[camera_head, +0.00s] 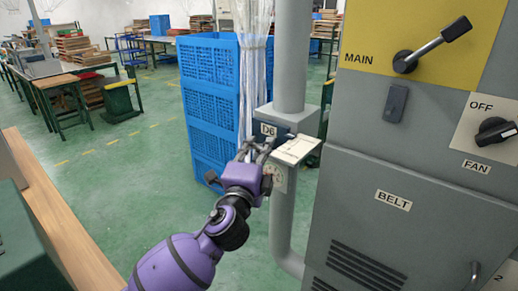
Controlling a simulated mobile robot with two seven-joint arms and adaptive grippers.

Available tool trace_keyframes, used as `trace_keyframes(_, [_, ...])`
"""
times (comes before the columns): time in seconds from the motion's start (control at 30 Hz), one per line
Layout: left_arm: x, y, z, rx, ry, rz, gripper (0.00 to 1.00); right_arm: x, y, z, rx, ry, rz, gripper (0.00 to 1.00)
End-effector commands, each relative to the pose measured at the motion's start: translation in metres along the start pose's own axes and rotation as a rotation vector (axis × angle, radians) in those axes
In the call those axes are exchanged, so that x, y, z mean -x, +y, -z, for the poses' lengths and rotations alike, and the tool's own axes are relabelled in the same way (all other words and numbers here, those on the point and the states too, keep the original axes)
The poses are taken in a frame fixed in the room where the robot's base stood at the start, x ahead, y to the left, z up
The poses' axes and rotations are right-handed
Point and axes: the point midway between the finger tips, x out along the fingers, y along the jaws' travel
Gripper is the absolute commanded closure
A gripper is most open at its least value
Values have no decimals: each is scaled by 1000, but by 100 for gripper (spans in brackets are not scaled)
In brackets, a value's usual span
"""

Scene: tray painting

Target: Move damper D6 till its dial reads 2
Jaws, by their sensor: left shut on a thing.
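Damper D6 is a grey box (290,117) around a vertical grey pipe, with a white label "D6" (268,129). A pale flat plate (297,150) sticks out from its front. Below it a small round dial (278,176) shows partly; its reading is too small to tell. My left gripper (257,148), on a purple arm, is at the damper's left side below the label. Its fingers are shut on a part of the damper, which they mostly hide. My right gripper is not in view.
A grey cabinet (400,220) stands close on the right, with a MAIN lever (432,44) and a FAN knob (494,131). Blue crates (208,100) are stacked behind the gripper. A wooden bench edge (60,220) runs at the left. Green floor lies between.

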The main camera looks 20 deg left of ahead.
Motion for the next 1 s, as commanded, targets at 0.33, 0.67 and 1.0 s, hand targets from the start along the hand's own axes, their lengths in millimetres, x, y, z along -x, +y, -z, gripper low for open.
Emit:
trace_keyframes(0.33, [6, 0, -3, 5, -1, -4, 100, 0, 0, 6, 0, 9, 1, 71])
trace_keyframes(0.67, [31, -5, -12, 6, 0, -5, 100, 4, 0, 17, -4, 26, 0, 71])
trace_keyframes(1.0, [30, -4, -12, 5, 0, -5, 73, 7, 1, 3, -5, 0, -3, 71])
